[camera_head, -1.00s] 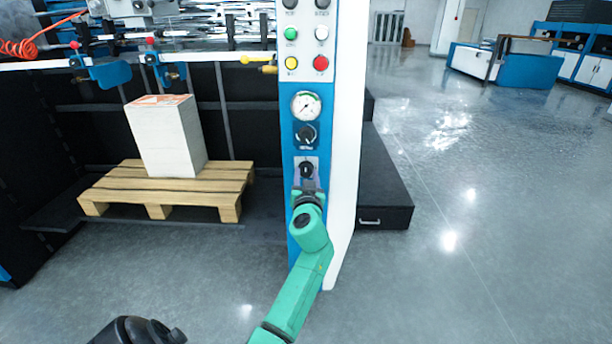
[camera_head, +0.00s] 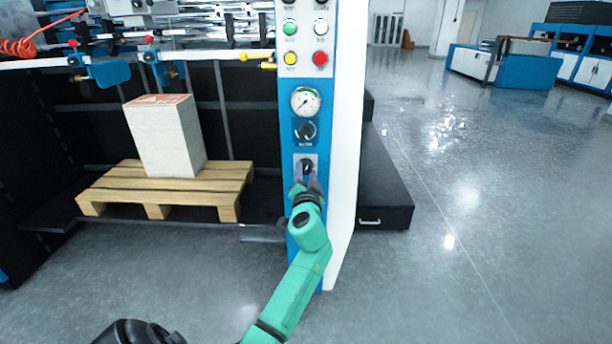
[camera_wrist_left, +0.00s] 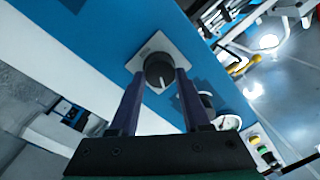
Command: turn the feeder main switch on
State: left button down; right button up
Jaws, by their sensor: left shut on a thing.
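The feeder main switch (camera_head: 308,165) is a black rotary knob on a light square plate, low on the blue control column (camera_head: 299,238). In the left wrist view the knob (camera_wrist_left: 159,70) shows a white pointer mark running toward my gripper. My left gripper (camera_head: 307,174), on the green arm, is at the switch from below. In the left wrist view the dark fingers of the left gripper (camera_wrist_left: 159,76) stand on either side of the knob, shut on it. The fingers hide part of the knob's sides. My right gripper is not in view.
Above the switch are another black knob (camera_head: 305,131), a pressure gauge (camera_head: 305,101) and several coloured buttons. A wooden pallet (camera_head: 165,183) with a paper stack (camera_head: 165,138) stands left of the column. A black step (camera_head: 384,190) lies to the right; the floor beyond is open.

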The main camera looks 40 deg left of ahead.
pick_arm(q)
jog(key=m, duration=0.5)
jog(key=shift+a+m, duration=0.1)
jog(key=shift+m, duration=0.3)
jog(key=m+p, duration=0.2)
jog(key=m, duration=0.4)
jog(key=shift+a+m+t, duration=0.1)
jog(key=shift+m+t, duration=0.3)
jog(key=shift+r, duration=0.1)
jog(key=c, duration=0.5)
grip_release()
jog(key=shift+c, duration=0.2)
jog(key=shift+o, duration=0.9)
jog(key=shift+a+f, duration=0.1)
jog(key=shift+f, duration=0.1)
